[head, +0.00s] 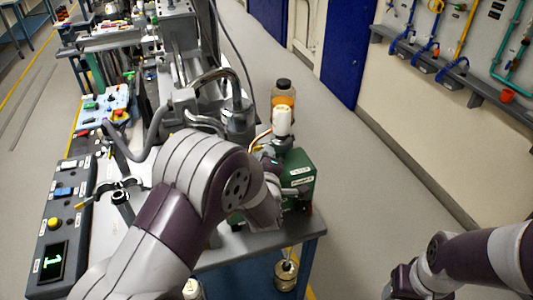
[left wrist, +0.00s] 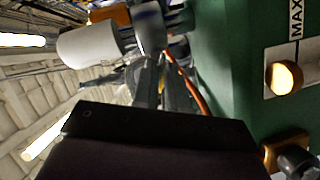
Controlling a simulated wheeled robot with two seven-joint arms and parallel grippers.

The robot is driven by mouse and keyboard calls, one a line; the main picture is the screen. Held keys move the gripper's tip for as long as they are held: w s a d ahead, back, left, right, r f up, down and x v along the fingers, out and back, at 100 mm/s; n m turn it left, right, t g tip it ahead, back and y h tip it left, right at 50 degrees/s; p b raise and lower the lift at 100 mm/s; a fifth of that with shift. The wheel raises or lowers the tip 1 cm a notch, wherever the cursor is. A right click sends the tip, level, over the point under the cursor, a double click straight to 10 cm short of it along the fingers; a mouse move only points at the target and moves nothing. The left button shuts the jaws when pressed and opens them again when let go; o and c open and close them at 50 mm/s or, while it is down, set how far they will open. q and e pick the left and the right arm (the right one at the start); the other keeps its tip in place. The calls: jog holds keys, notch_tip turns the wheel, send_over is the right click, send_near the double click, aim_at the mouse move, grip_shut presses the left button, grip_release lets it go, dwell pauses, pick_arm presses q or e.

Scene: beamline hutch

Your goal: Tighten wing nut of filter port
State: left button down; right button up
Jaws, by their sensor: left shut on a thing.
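My left gripper (head: 272,165) is at the near left side of the green box (head: 302,170), mostly hidden behind my own arm. In the left wrist view its narrow fingers (left wrist: 152,82) are closed together, beside the box's green face (left wrist: 220,60). A white cylinder (left wrist: 90,45) with a grey end piece (left wrist: 150,28) lies just beyond the fingertips. It shows in the head view as a white canister (head: 283,121) above the box. The wing nut is not clearly visible; the fingers cover the spot they grip.
A control panel (head: 62,215) with buttons and a green display lies on the left. Metal pipework (head: 238,115) rises close beside my left arm. The floor to the right is clear up to the wall.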

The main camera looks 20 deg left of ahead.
pick_arm(q)
jog(key=shift+d+m+g+p, duration=0.1)
jog(key=shift+m+g+p, duration=0.35)
jog(key=shift+m, duration=0.35)
jog(key=c, duration=1.3)
grip_release()
jog(key=shift+r, duration=0.1)
jog(key=b+v, duration=0.1)
jog(key=v, duration=1.1)
jog(key=shift+s+d+b, duration=0.3)
jog(key=shift+s+b, duration=0.05)
jog(key=shift+b, duration=0.05)
